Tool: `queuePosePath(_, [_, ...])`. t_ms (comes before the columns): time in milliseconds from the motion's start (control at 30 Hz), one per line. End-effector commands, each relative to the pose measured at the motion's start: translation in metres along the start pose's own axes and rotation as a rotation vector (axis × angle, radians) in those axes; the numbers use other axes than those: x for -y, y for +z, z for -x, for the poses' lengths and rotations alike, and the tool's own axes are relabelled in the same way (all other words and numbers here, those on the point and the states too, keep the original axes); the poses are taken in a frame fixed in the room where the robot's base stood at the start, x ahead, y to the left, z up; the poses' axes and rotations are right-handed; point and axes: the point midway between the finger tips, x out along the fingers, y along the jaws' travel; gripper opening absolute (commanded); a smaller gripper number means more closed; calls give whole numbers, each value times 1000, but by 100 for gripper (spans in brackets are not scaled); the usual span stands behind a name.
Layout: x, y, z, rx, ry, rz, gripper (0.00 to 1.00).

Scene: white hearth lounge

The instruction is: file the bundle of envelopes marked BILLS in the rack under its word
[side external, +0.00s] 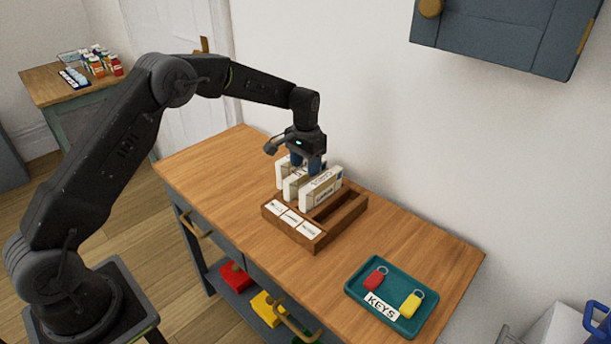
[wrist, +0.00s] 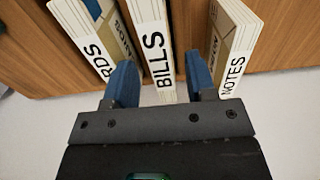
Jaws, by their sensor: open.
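The white bundle of envelopes marked BILLS (wrist: 153,48) stands upright between two other bundles in the wrist view. One (wrist: 82,42), at left, shows only the letters RDS; the other, marked NOTES (wrist: 228,50), is at right. My gripper (wrist: 160,88) is open, with a blue finger on each side of BILLS; I cannot tell whether they touch it. In the side view my gripper (side external: 308,163) points down over the bundles. The brown wooden rack (side external: 318,241) has white labels on its front, too small to read. The bundles stand at its far-left side, their bases hidden.
A teal tray (side external: 358,291) marked KEYS holds a red and a yellow key tag near the table's right end. The wooden table (side external: 225,185) is clear left of the rack. A blue-grey wall cabinet (side external: 490,35) hangs above right.

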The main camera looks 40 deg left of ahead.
Motion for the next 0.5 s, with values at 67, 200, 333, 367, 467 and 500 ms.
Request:
queuePosePath(67, [0,-1,20,-5,-1,0,51])
queuePosePath(200, [0,-1,46,-3,-1,0,51])
queuePosePath(333, [0,0,63,-2,0,0,51])
queuePosePath(367, [0,0,66,-1,0,0,51])
queuePosePath(467, [0,0,71,0,0,0,51])
queuePosePath(500, [0,0,72,0,0,0,51])
